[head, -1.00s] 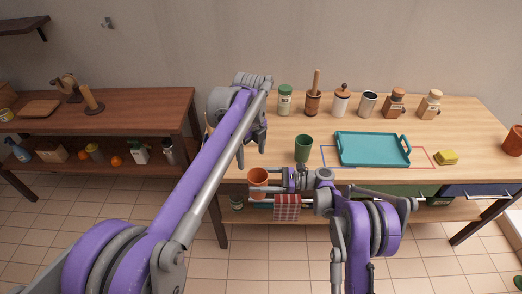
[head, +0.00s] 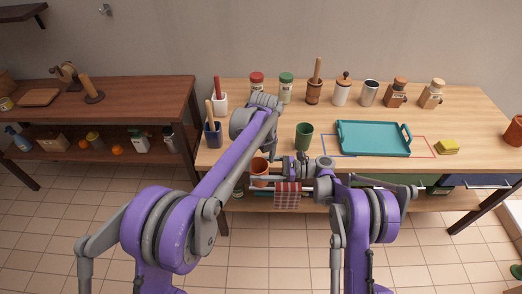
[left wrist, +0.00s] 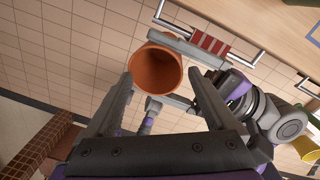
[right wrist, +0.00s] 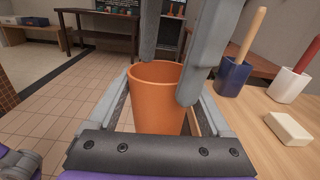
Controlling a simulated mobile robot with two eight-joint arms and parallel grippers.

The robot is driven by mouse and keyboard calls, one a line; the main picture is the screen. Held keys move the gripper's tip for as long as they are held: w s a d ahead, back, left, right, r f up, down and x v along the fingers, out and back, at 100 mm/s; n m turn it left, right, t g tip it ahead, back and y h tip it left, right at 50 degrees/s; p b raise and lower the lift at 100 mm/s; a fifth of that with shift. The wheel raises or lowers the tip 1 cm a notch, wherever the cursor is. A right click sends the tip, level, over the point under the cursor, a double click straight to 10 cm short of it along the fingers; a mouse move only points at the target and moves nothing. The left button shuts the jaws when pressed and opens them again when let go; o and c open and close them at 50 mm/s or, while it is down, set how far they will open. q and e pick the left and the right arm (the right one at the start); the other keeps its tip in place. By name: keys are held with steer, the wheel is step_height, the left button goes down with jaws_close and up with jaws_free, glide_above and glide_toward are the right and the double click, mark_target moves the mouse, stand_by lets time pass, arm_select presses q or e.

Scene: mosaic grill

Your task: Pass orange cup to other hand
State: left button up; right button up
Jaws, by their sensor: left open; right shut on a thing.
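The orange cup (head: 260,168) is in front of the table's near edge, held by my right gripper (head: 274,171), which is shut on it. In the right wrist view the cup (right wrist: 155,98) is upright between the right fingers. My left gripper (left wrist: 160,76) is open and above the cup. In the left wrist view the cup's open mouth (left wrist: 155,72) shows between and just beyond the left fingertips. In the right wrist view the left fingers come down close to the rim; I cannot tell whether they touch it.
A green cup (head: 304,136) stands on the table near the front edge, left of a teal tray (head: 372,139). Jars and a mortar (head: 314,92) line the back. A blue pot with a handle (head: 212,134) stands at the left end.

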arm_select(q)
steer(key=shift+f, duration=1.05)
arm_select(e)
steer(key=shift+r, duration=0.25)
arm_select(q)
steer(key=shift+s+a, duration=0.1)
jaws_close()
arm_select(e)
steer(key=shift+w+d, duration=0.1)
steer(key=shift+w, duration=0.05)
arm_select(q)
steer(key=shift+a, duration=0.1)
steer(key=shift+r, duration=0.1)
arm_select(e)
steer(key=shift+d+f, duration=0.1)
